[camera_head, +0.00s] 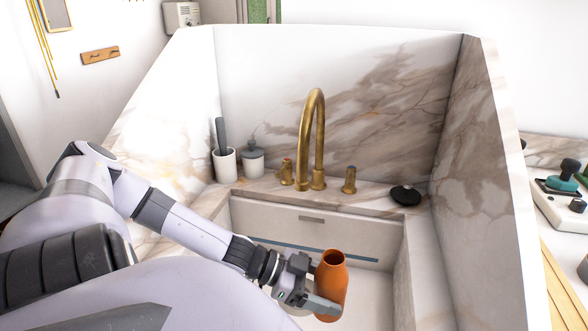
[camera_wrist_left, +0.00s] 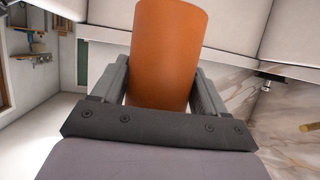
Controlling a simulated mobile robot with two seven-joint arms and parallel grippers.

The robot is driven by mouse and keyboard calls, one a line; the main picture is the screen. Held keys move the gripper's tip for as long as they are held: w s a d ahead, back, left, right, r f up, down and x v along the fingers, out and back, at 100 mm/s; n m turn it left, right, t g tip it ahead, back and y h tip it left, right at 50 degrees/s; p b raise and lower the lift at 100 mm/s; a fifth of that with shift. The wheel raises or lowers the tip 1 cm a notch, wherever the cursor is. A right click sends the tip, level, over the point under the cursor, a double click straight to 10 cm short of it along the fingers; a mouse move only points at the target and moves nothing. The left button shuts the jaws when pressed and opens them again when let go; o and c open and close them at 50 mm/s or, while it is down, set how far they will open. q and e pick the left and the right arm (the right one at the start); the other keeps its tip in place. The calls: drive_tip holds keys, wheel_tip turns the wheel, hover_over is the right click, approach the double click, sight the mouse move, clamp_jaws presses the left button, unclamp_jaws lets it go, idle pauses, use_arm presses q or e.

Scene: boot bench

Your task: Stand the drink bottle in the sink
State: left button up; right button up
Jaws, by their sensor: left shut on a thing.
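The drink bottle (camera_head: 331,275) is orange with a narrower neck and an open top. My left gripper (camera_head: 322,299) is shut on it and holds it upright over the sink (camera_head: 375,258). The bottle also shows between the fingers in the left wrist view (camera_wrist_left: 166,55). The sink is a pale basin set in a marble surround. My arm and the bottle hide part of its floor, so I cannot tell whether the bottle's base touches it. My right gripper is not in view.
A gold tap (camera_head: 312,140) with two handles stands behind the basin. A white cup (camera_head: 225,165) with a dark utensil and a lidded grey jar (camera_head: 253,160) stand at the back left. A black disc (camera_head: 405,195) lies on the right ledge. Tall marble walls rise behind and right.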

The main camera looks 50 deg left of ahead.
use_arm(q)
drive_tip(key=a, duration=0.2)
drive_tip(key=shift+a+f+b, duration=0.15)
drive_tip(key=shift+a+b, duration=0.15)
wheel_tip(320, 180, down, 19)
drive_tip(key=b, duration=0.5)
drive_tip(key=shift+a+f, duration=0.15)
drive_tip(key=shift+f, duration=0.35)
drive_tip(key=o, duration=1.1)
